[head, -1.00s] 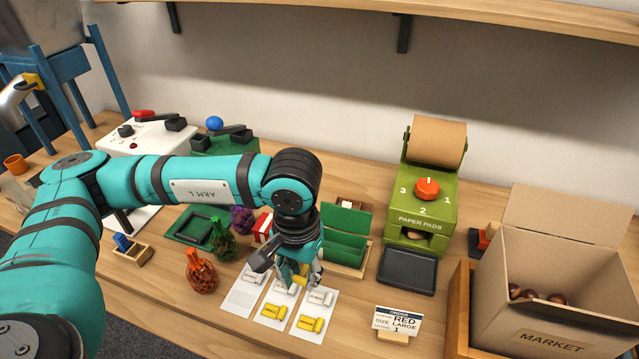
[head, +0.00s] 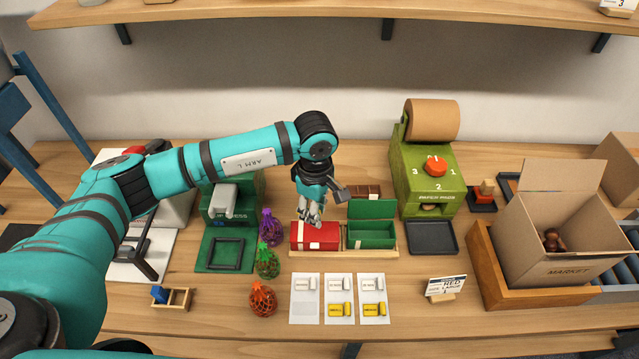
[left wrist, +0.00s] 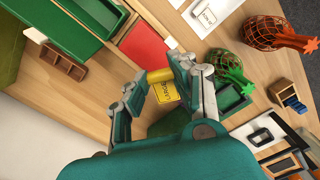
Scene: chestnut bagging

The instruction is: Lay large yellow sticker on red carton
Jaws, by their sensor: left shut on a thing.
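The red carton (head: 304,234) stands closed beside an open green carton (head: 371,230) in a wooden tray (head: 295,255). A pale label shows on its front. It also shows in the left wrist view (left wrist: 144,46). My left gripper (head: 312,217) is over the red carton's back part, pointing down. In the left wrist view its fingers (left wrist: 168,84) are shut on a yellow sticker (left wrist: 165,93) with lettering. The sticker is near the carton's edge; I cannot tell whether they touch. My right gripper is not in view.
Sticker sheets (head: 305,299) lie in front, two with yellow stickers. Net bags, including a red one (head: 262,299), stand to the left. An order card (head: 446,289), black tray (head: 432,238), green pad machine (head: 420,180) and market box (head: 575,270) are to the right.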

